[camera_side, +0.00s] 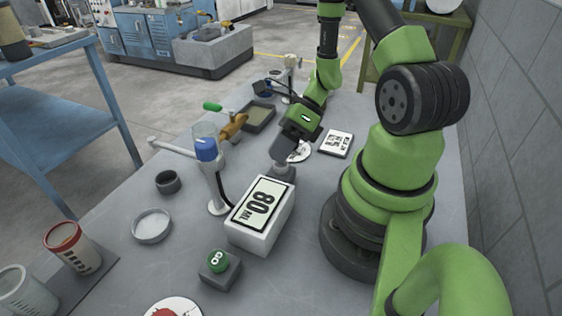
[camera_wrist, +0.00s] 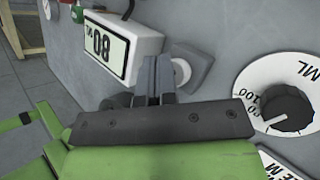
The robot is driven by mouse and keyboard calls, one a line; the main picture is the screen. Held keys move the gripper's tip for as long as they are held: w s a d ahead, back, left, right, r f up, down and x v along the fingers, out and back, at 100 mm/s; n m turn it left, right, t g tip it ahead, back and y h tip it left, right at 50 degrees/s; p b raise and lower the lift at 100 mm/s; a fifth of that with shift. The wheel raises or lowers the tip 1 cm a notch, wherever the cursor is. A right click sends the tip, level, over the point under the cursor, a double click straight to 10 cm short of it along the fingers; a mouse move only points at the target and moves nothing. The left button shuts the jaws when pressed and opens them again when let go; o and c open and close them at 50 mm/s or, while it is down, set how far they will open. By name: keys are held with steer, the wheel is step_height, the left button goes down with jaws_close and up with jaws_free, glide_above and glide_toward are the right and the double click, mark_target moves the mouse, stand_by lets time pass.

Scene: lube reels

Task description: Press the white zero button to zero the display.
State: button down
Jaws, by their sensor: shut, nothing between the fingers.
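The white display box (camera_side: 250,237) stands on the grey table and reads 80 ML; it also shows in the wrist view (camera_wrist: 143,40). The white button (camera_wrist: 181,72) sits on a small grey block just beside the display box, partly hidden by my fingers in the wrist view. In the side view the button's grey block (camera_side: 284,174) is just behind the box. My gripper (camera_side: 281,160) points down over this block. In the wrist view its fingers (camera_wrist: 155,72) are together and empty, beside the button. I cannot tell whether they touch it.
A dial with a black knob (camera_wrist: 287,108) is close on the right in the wrist view. A green button (camera_side: 217,260) on a grey block stands in front of the box. A dispenser stand (camera_side: 216,190), a cup (camera_side: 168,182) and a dish (camera_side: 152,226) stand to the left.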

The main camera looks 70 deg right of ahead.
steer(key=shift+f, duration=0.25)
steer(key=shift+r, duration=0.1)
stand_by(0.4)
steer(key=shift+r, duration=0.85)
steer(key=shift+r, duration=2.5)
steer(key=s+a+r+n+t+h, duration=0.1)
steer(key=s+a+r+n+h, duration=0.1)
steer(key=r+n, duration=0.4)
steer(key=s+a+r+n+t+h, duration=0.1)
steer(key=a+r+n, duration=0.3)
steer(key=n, duration=0.8)
steer(key=s+a+r+n+t+h, duration=0.1)
steer(key=s+a+r+n+h, duration=0.2)
steer(key=r+n, duration=0.6)
steer(key=shift+a+n, duration=0.3)
steer(key=shift+n, duration=0.1)
